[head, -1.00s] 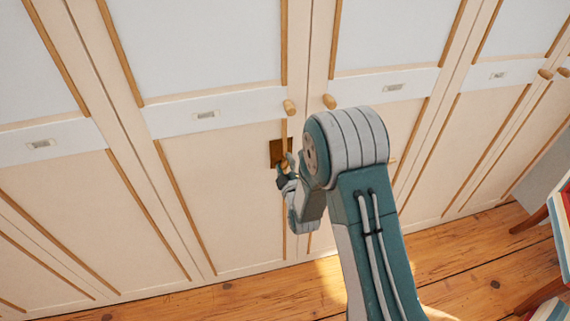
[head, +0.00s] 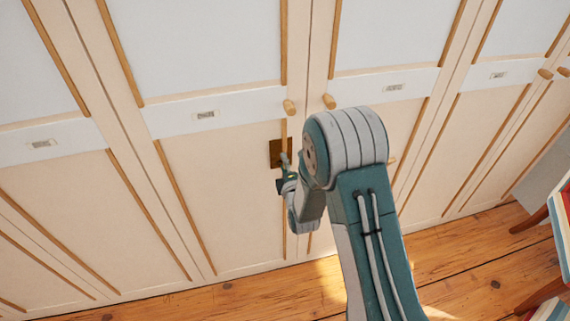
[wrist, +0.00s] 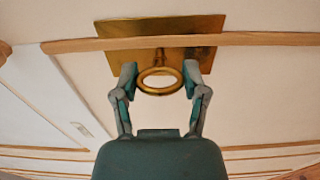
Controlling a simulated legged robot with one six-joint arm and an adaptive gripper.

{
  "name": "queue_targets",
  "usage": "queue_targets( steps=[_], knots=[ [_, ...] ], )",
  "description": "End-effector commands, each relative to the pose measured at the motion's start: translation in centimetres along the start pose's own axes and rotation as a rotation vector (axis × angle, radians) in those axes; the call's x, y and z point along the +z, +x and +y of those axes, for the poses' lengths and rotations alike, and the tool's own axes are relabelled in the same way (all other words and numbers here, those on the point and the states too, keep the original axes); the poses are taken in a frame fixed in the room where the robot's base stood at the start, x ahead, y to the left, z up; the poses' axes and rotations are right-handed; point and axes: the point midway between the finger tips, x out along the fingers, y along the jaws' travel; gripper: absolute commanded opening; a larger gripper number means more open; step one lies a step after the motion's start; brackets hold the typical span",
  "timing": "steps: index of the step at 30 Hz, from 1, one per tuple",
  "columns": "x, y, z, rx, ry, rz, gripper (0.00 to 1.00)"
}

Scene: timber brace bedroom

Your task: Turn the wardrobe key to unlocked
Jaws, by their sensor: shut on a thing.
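The brass wardrobe key (wrist: 158,80) has a ring-shaped bow. Its shank goes into a brass lock plate (wrist: 190,55) on the wardrobe door, which also shows in the head view (head: 275,153). My gripper (wrist: 160,80) has one finger at each side of the bow and is shut on it. In the wrist view the bow lies flat and wide between the fingertips, while the door's wooden strip runs across the picture. In the head view my gripper (head: 286,162) is at the lower part of the plate, and its fingers and my arm hide the key.
Round wooden knobs (head: 290,107) stick out above the lock plate, with another knob (head: 329,102) on the neighbouring door. Label holders (head: 206,114) sit on the door rails. Red and white furniture (head: 560,225) stands at the right edge. Wooden floor (head: 470,260) is open before the wardrobe.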

Motion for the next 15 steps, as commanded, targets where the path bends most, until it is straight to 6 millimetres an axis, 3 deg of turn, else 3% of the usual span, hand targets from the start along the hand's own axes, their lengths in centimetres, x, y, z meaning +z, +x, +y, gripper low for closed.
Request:
queue_targets(
  steps=[13,14,15],
  knots=[
    [-0.38,-0.10,-0.36,-0.010,-0.011,0.009,0.09],
    [-0.38,-0.10,-0.37,-0.011,-0.011,0.009,0.66],
    [-0.36,-0.11,-0.37,-0.011,-0.010,0.009,0.84]
  ],
)
